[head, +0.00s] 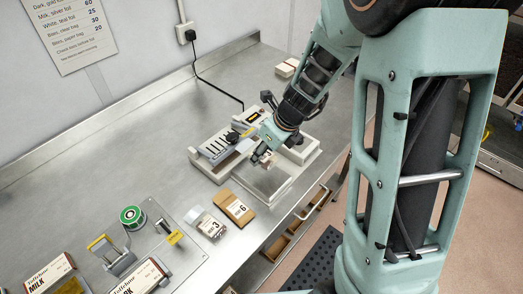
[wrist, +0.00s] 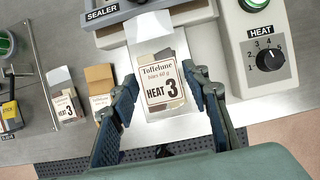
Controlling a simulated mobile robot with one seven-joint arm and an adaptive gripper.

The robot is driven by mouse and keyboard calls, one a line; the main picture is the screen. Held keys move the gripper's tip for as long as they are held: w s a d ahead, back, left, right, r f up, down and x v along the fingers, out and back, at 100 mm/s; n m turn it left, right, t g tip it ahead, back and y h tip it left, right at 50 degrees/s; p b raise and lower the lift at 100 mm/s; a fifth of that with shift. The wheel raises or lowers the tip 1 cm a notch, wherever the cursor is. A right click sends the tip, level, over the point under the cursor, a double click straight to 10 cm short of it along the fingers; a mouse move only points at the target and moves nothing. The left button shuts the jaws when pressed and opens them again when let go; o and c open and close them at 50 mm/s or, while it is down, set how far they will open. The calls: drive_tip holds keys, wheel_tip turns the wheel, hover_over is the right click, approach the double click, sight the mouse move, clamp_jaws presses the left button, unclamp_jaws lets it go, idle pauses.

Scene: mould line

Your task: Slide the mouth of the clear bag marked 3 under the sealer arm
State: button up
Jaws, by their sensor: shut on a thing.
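A clear bag with a "Heat 3" label (wrist: 163,84) is between the two fingers of my gripper (wrist: 166,92) in the wrist view. Its pale open mouth (wrist: 148,27) points away from me, toward the sealer. The sealer (wrist: 190,12) has a dark bar marked "SEALER" at the top left. The mouth reaches over the sealer's front, but I cannot tell whether it lies under the arm. In the head view my gripper (head: 262,156) is over the sealer's front shelf (head: 275,185), largely hiding the bag.
Another clear bag marked 3 (head: 211,226) and a brown bag marked 6 (head: 237,209) stand left of the sealer. A heat dial (wrist: 269,57) is on the sealer's right.

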drive_tip(key=shift+f+b, duration=2.95)
drive_tip(key=shift+b, duration=0.1)
drive_tip(key=shift+w+a+f+p, duration=0.2)
drive_tip(key=shift+w+a+p, duration=0.85)
drive_tip(key=shift+w+a, duration=0.55)
drive_tip(key=shift+s, duration=0.1)
drive_tip(key=shift+f, duration=0.15)
drive_tip(key=o, duration=1.2)
drive_tip(key=shift+o, duration=0.2)
